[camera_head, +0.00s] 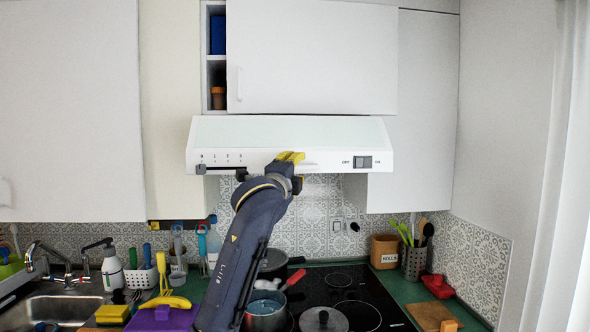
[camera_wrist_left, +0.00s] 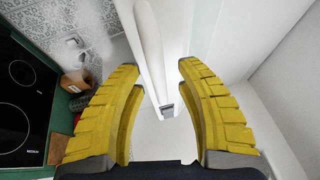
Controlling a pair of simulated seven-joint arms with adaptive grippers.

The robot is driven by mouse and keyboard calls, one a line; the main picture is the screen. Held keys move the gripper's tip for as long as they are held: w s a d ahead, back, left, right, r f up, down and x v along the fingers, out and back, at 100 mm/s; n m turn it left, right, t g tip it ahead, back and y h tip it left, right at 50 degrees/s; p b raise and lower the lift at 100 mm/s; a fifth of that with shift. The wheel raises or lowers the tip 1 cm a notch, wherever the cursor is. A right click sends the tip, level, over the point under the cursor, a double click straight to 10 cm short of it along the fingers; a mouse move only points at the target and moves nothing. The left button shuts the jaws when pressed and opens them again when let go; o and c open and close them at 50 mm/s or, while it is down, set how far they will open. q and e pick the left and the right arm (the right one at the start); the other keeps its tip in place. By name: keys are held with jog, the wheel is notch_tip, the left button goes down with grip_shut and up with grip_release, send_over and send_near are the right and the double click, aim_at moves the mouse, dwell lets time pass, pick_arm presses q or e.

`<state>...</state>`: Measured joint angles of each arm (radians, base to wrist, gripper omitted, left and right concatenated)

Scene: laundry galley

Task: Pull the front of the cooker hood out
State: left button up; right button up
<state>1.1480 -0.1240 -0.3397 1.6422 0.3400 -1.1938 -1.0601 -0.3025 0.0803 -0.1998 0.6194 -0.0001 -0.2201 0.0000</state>
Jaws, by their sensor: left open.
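The white cooker hood (camera_head: 335,160) is mounted under the wall cabinet, with a slider scale at its left and an OFF/ON switch (camera_head: 362,162) at its right. My left gripper (camera_head: 290,157) is at the middle of the hood's front panel, its yellow fingers in front of the lower edge. In the left wrist view, the fingers (camera_wrist_left: 160,68) are open and spread apart, with a white part of the hood (camera_wrist_left: 150,45) between them. I cannot tell whether either finger touches it. My right gripper is not in view.
Below are a black hob (camera_head: 352,290) with pots, including a red-handled pot (camera_head: 265,312), and a sink (camera_head: 50,308) at left. A utensil holder (camera_head: 413,262) stands at right. White cabinets (camera_head: 310,60) sit above the hood. The space before the hood's right half is clear.

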pick_arm(q)
jog(key=v, duration=1.2)
dwell(0.3)
